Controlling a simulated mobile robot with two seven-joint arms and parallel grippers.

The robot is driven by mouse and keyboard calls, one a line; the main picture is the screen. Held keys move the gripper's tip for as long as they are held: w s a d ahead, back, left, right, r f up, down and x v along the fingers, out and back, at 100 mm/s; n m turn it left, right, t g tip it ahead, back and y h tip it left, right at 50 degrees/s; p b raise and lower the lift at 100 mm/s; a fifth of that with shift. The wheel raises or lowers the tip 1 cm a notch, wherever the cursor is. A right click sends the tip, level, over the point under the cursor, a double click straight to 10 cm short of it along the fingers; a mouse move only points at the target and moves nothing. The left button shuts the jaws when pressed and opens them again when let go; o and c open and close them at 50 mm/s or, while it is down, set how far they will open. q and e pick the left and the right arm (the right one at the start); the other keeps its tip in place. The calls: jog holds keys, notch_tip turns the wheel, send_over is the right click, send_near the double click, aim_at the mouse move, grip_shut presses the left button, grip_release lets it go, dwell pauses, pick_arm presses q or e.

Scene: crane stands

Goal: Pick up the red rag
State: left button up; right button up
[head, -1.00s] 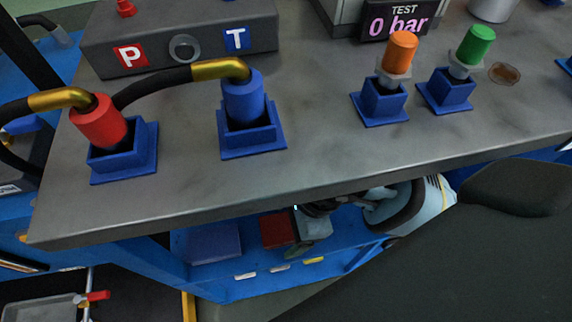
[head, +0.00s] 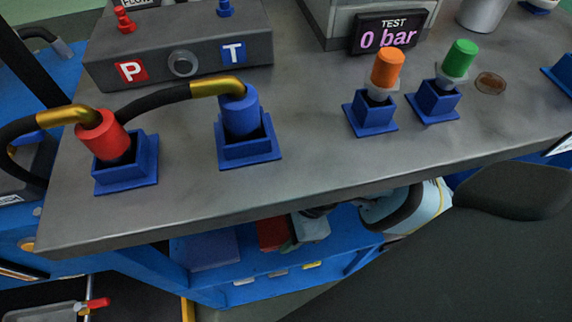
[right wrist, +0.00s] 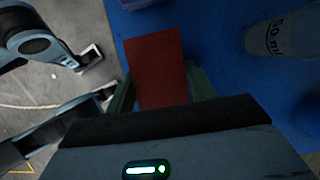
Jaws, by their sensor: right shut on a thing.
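The red rag (head: 272,234) is a flat red block-like shape on the blue lower shelf, partly hidden by the worktop's front edge in the head view. It also shows in the right wrist view (right wrist: 155,62), upright in the picture between two green fingers. My right gripper (head: 290,236) reaches in from the right under the worktop and is shut on the rag; its fingers flank the rag in the right wrist view (right wrist: 163,92). I cannot tell whether the rag is clear of the shelf.
The grey worktop (head: 310,180) overhangs the blue shelf (head: 225,278) close above my right arm. A dark blue pad (head: 208,250) lies left of the rag. In the right wrist view a pale cylinder (right wrist: 283,36) stands to the right. Hoses and blue holders stand on the worktop.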

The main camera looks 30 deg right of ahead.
notch_tip(320, 180, up, 2)
jog(key=shift+p, duration=0.3)
pick_arm(q)
notch_tip(320, 180, up, 6)
jog(key=w+p, duration=0.1)
jog(key=p, duration=0.4)
jog(key=shift+r+t, duration=0.25)
jog(key=shift+t, duration=0.15)
pick_arm(e)
jog(key=s+d, duration=0.4)
jog(key=s, duration=0.3)
jog(key=s+d, duration=0.5)
jog(key=s, duration=0.3)
jog(key=shift+s+d+f, duration=0.15)
jog(key=shift+s+f, duration=0.05)
jog(key=shift+f, duration=0.1)
pick_arm(q)
jog(key=shift+w, duration=0.1)
